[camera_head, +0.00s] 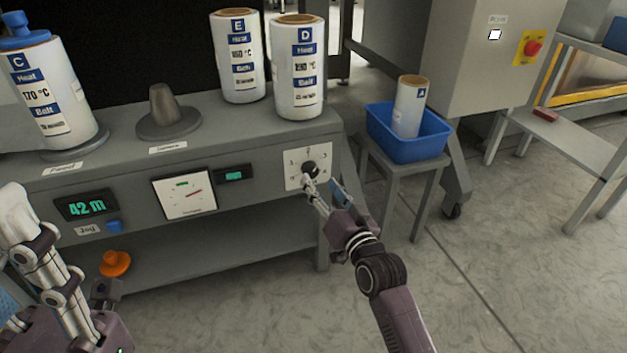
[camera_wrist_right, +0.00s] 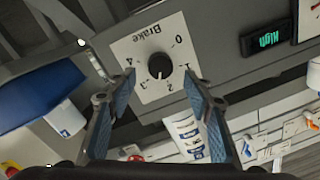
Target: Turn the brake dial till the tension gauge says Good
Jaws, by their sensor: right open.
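The black brake dial (camera_head: 310,168) sits on a white plate (camera_head: 294,180) at the right end of the machine's front. In the right wrist view the dial (camera_wrist_right: 160,66) has marks from 0 to 4 around it; its small pale mark seems to lie between 2 and 3. My right gripper (camera_head: 323,188) is open, its fingers (camera_wrist_right: 157,100) on either side of the dial, with gaps showing. The tension gauge (camera_head: 185,193) has a red needle. A small green display (camera_wrist_right: 264,38) reads "High". My left gripper (camera_head: 22,225) is at the left edge, its jaws unclear.
Labelled rolls E (camera_head: 238,60) and D (camera_head: 299,75) stand on the machine top. A blue bin (camera_head: 405,145) with a roll stands on a stool to the right. A 42 m counter (camera_head: 86,206), blue jog button (camera_head: 114,226) and orange knob (camera_head: 115,263) are at left.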

